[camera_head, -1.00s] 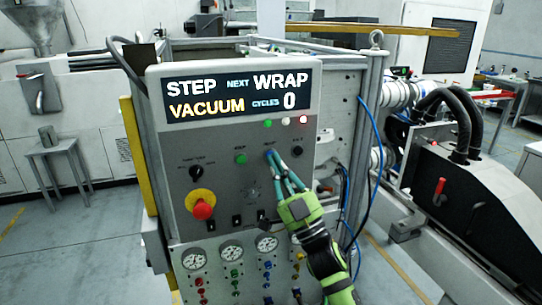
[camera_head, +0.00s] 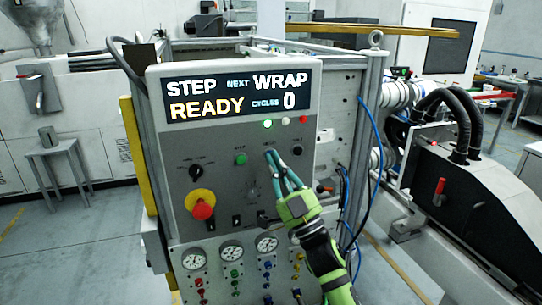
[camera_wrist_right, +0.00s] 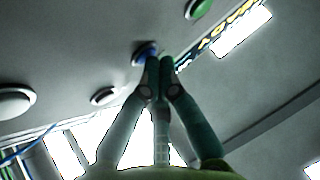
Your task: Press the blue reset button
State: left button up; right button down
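The blue button (camera_wrist_right: 145,52) shows in the right wrist view as a blue disc in a dark collar on the grey panel. The fingertips of my right gripper (camera_wrist_right: 160,63) lie over its right edge. I cannot tell whether they touch it. In the head view my right gripper (camera_head: 271,153) reaches up to the panel from the lower right and hides the button. Its teal fingers are together with nothing between them. The display (camera_head: 238,93) reads STEP, NEXT WRAP, READY, CYCLES 0. My left gripper is out of view.
A green button (camera_head: 240,159) is left of my fingers and a black knob (camera_head: 298,150) right of them. A red emergency stop (camera_head: 202,210) on a yellow base sits lower left. Gauges (camera_head: 231,250) and small valves are below. Blue cables (camera_head: 372,150) hang at the right.

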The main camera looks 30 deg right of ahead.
jog(key=shift+s, duration=0.1)
jog(key=shift+s+a, duration=0.15)
jog(key=shift+s, duration=0.5)
jog(key=s, duration=0.2)
jog(key=s+a+p, duration=0.1)
jog(key=s, duration=0.1)
jog(key=shift+s+p, duration=0.3)
jog(key=shift+s, duration=0.1)
dwell(0.5)
